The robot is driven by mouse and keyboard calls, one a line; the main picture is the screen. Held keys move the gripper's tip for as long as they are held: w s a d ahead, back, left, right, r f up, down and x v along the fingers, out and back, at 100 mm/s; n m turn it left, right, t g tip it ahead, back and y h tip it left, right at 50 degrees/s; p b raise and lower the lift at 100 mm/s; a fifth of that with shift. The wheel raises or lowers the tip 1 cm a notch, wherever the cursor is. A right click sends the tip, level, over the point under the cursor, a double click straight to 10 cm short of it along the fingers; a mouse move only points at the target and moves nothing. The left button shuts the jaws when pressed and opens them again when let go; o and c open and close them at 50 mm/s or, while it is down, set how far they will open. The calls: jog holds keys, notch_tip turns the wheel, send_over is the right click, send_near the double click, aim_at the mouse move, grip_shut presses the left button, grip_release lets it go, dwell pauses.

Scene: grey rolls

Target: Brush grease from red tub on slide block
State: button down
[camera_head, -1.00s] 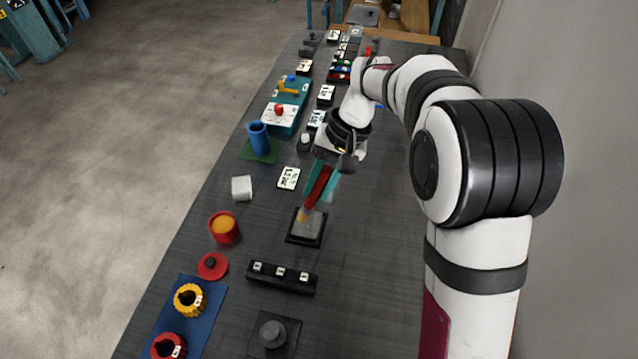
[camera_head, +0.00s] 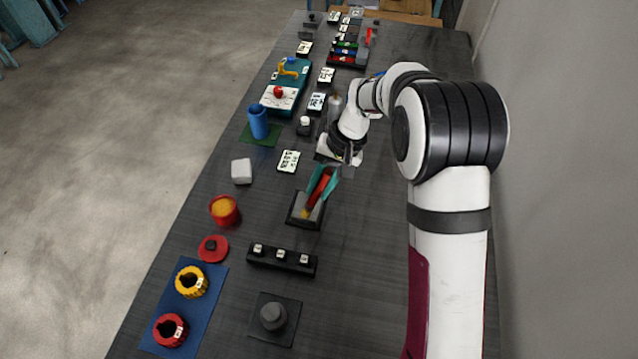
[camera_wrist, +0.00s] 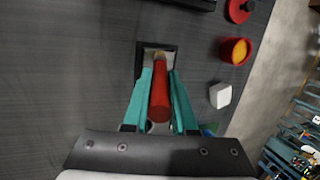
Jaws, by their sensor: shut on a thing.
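The red tub (camera_head: 224,210) stands open at the left of the bench with yellow-orange grease (camera_head: 224,206) inside. It also shows in the wrist view (camera_wrist: 224,47). My gripper (camera_head: 322,184), with teal fingers, is shut on the red handle of the brush (camera_head: 317,190). The brush is tilted, its yellowish tip down at the grey slide block (camera_head: 304,209) on a black base. In the wrist view the red handle (camera_wrist: 160,95) lies between the two fingers and its tip is over the block (camera_wrist: 151,54). I cannot tell whether the bristles touch the block.
A red lid (camera_head: 213,248) lies below the tub, and a white cube (camera_head: 241,171) stands above it. A black bar with several labels (camera_head: 282,259) and a grey knob on a plate (camera_head: 273,316) are nearer. The bench right of the block is clear.

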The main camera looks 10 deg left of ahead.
aim_at(313, 197)
jog(key=shift+w, duration=3.1)
jog(key=shift+s, duration=3.4)
jog(key=shift+s+a, duration=0.35)
jog(key=shift+a, duration=0.05)
jog(key=shift+w+a, duration=0.15)
jog(key=shift+a, duration=0.1)
jog(key=shift+w, duration=3.45)
jog(key=shift+s, duration=3.5)
notch_tip(313, 197, up, 8)
jog(key=shift+d, duration=0.1)
